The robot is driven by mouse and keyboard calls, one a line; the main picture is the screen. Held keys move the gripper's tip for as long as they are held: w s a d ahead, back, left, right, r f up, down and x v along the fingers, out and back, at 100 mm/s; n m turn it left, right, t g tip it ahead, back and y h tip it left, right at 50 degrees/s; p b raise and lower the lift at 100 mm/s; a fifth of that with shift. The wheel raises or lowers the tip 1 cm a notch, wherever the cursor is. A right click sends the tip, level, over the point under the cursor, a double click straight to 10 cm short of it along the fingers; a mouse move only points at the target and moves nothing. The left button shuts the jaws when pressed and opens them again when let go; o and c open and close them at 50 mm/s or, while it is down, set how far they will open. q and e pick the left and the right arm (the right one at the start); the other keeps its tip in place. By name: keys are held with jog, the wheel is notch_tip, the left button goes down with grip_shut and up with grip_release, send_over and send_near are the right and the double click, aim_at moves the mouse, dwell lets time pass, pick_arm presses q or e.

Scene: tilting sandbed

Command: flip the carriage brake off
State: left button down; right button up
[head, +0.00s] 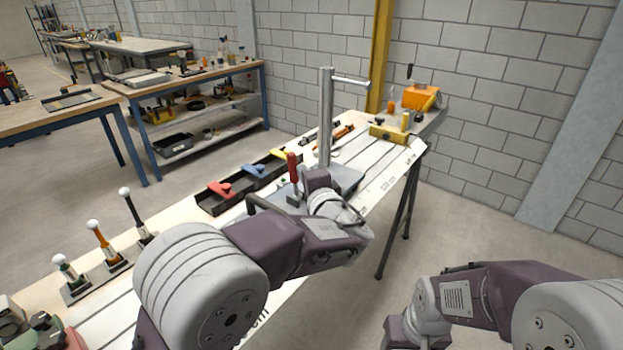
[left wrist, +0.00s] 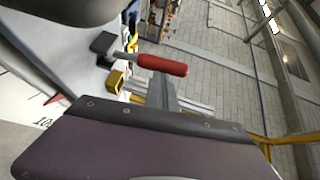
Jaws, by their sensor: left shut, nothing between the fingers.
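A lever with a red handle (head: 293,167) stands upright on a grey plate (head: 345,178) at the foot of a metal post on the long bench; I take it as the carriage brake. In the left wrist view the red handle (left wrist: 162,65) lies across the upper middle, on a metal stem from a dark block. My left gripper (head: 317,180) is shut and empty, just right of the lever in the head view; its fingertips are mostly hidden by my wrist. I cannot tell whether it touches the lever.
The metal post (head: 326,115) with a side bar rises behind the lever. A black tray (head: 240,190) with red, blue and yellow pieces lies to the left. Several small levers (head: 105,248) stand at the bench's near left. An orange box (head: 419,97) sits at the far end.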

aim_at(293, 167)
pick_arm(q)
jog(key=shift+w+a+r+n+g+h+b, duration=0.15)
jog(key=shift+w+a+n+g+h, duration=0.1)
jog(key=shift+w+a+g, duration=0.3)
jog(key=shift+w+a+r+n+g+h+b, duration=0.15)
jog(key=shift+w+a+n+g, duration=0.15)
jog(key=shift+a, duration=0.4)
pick_arm(e)
jog(key=shift+f, duration=0.3)
jog(key=shift+d, duration=0.1)
